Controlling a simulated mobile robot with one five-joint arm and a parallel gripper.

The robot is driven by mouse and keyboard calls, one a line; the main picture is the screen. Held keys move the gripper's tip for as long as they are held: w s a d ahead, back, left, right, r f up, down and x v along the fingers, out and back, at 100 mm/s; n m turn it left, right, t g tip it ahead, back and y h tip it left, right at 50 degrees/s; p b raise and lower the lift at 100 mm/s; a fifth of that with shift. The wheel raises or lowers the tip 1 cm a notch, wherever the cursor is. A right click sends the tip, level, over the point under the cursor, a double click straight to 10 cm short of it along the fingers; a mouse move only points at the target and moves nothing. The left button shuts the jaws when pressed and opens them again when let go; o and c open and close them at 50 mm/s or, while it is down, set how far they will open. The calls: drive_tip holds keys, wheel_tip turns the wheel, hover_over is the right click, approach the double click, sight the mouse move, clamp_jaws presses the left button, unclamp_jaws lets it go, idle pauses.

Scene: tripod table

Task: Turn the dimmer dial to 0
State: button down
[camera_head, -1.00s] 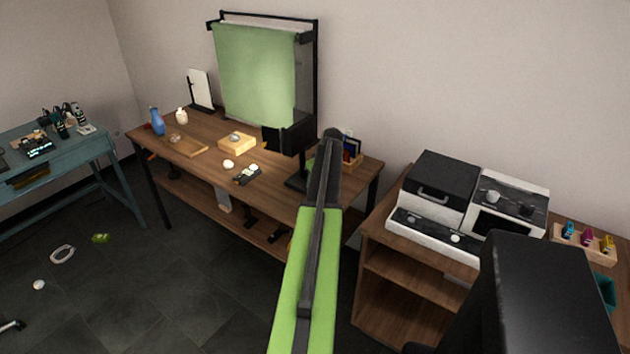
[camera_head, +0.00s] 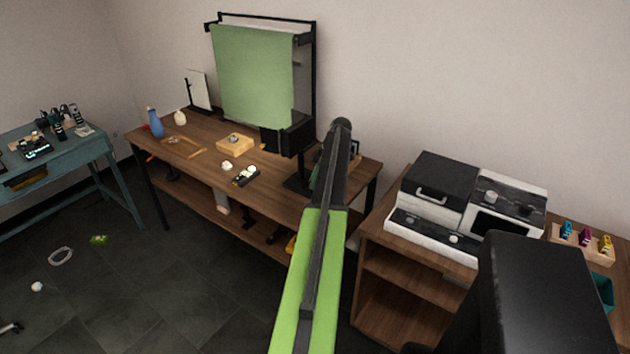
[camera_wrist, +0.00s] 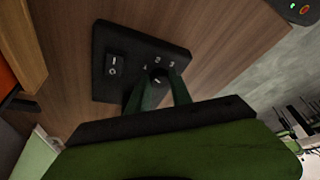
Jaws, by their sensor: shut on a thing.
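The dimmer dial (camera_wrist: 158,75) is a small dark round knob on a black control box (camera_wrist: 108,38) in the wrist view. Pale numbers 2 and 3 show beside it; the other marks are partly hidden. A rocker switch (camera_wrist: 115,66) marked I and O sits to its left. My gripper (camera_wrist: 158,84) has its two dark green fingers on either side of the knob, shut on it. A small pale mark shows on the knob, but I cannot tell which number it points at. In the head view my arm hides the dial and most of my gripper.
The wooden table (camera_head: 205,165) holds a black lamp head (camera_head: 286,138), a green backdrop (camera_head: 255,75), a blue vase (camera_head: 155,123) and a wooden block (camera_head: 235,143). A wooden cabinet (camera_head: 385,275) with black-and-white appliances stands at right.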

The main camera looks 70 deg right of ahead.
drive_tip(key=n, duration=0.1)
drive_tip(key=n+y, duration=0.1)
drive_tip(key=n, duration=0.1)
drive_tip(key=n+g, duration=0.1)
drive_tip(key=shift+w+d+n, duration=0.1)
drive_tip(key=shift+d+n, duration=0.15)
drive_tip(key=shift+n, duration=0.15)
drive_tip(key=shift+y, duration=0.3)
drive_tip(key=c, duration=1.1)
unclamp_jaws()
drive_tip(key=shift+c, duration=0.2)
